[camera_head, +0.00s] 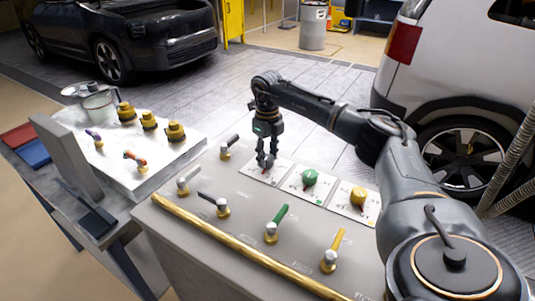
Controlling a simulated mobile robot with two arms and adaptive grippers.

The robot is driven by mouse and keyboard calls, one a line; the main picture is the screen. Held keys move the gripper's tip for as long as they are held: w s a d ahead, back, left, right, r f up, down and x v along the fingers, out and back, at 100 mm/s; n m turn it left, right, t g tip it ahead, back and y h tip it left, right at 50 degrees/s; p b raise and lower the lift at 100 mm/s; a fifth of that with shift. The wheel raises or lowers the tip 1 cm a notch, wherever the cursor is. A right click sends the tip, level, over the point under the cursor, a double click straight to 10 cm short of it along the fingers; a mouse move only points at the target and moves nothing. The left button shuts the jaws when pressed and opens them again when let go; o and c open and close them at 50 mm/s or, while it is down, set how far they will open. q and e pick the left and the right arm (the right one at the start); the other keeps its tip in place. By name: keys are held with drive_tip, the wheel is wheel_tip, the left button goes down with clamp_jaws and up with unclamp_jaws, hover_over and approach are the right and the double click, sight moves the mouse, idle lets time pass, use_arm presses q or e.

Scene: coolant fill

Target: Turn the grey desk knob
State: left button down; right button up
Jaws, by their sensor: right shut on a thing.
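My right gripper (266,163) reaches down onto the leftmost of three white plates (251,174) on the grey desk (190,240). It is shut on the grey desk knob there, which its fingers almost wholly hide. A green knob (310,177) and a yellow knob (358,196) sit on the two plates to the right, untouched. My left gripper is not in view.
Several levers stand on the desk, among them a green one (277,222) and a yellow one (332,252). A yellow rail (230,243) runs along the desk edge. A white table (165,170) with yellow fittings stands left. A white car (450,90) is behind my right arm.

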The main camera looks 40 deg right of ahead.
sight(267, 157)
drive_tip(key=m+p, duration=0.2)
drive_tip(key=m, duration=0.2)
drive_tip(key=shift+r, duration=0.15)
drive_tip(key=m+p, duration=0.2)
drive_tip(key=m, duration=0.3)
drive_tip(key=shift+m, duration=0.4)
drive_tip(key=o, duration=1.2)
wheel_tip(267, 157, up, 12)
drive_tip(key=shift+f, duration=0.1)
